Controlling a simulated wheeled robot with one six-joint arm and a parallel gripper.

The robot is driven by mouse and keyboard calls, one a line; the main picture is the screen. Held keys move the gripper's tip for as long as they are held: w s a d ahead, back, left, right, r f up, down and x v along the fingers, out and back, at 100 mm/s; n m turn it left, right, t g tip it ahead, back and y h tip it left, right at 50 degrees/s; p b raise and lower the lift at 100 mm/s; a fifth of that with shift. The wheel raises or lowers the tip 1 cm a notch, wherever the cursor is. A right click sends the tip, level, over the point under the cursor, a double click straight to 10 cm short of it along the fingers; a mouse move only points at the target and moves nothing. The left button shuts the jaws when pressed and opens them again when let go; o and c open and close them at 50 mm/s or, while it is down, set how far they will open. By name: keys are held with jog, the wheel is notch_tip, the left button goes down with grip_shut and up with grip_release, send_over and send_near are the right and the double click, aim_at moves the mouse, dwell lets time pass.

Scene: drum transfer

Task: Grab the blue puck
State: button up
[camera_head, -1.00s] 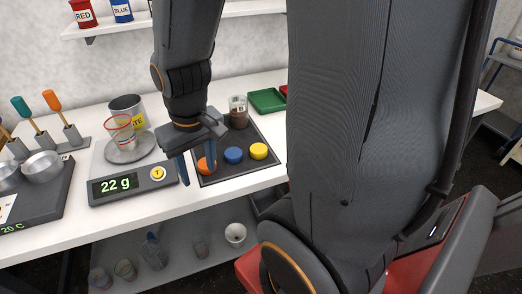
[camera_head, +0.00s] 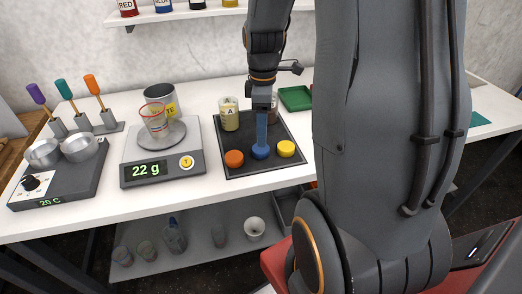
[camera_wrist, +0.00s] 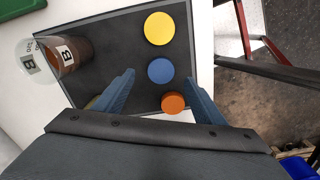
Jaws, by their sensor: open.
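The blue puck (camera_head: 260,152) lies on the dark mat (camera_head: 240,169) between an orange puck (camera_head: 234,158) and a yellow puck (camera_head: 286,148). My gripper (camera_head: 262,135) hangs above the blue puck, pointing down, with a finger overlapping it in the head view. In the wrist view, the blue puck (camera_wrist: 160,70) lies ahead of the open fingers, roughly between their lines. The orange puck (camera_wrist: 173,102) is nearer the right finger, and the yellow puck (camera_wrist: 159,28) is farther off. The gripper (camera_wrist: 160,92) is empty; no contact with a puck is evident.
A beaker labelled A (camera_head: 229,114) stands on the mat's left rear, and a beaker labelled B (camera_wrist: 65,55) shows in the wrist view. The scale (camera_head: 162,155) reads 22 g, left of the mat. A green tray (camera_head: 296,98) lies behind.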

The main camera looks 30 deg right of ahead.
aim_at(261, 151)
jog(key=shift+s+a+f+p, duration=0.1)
jog(key=shift+f+p, duration=0.45)
jog(key=shift+f, duration=1.05)
jog(key=shift+a+f+p, duration=0.1)
jog(key=shift+f+p, duration=0.4)
jog(key=shift+f, duration=1.05)
jog(key=c, duration=1.2)
jog(key=shift+o, duration=0.2)
jog(key=shift+r, duration=0.1)
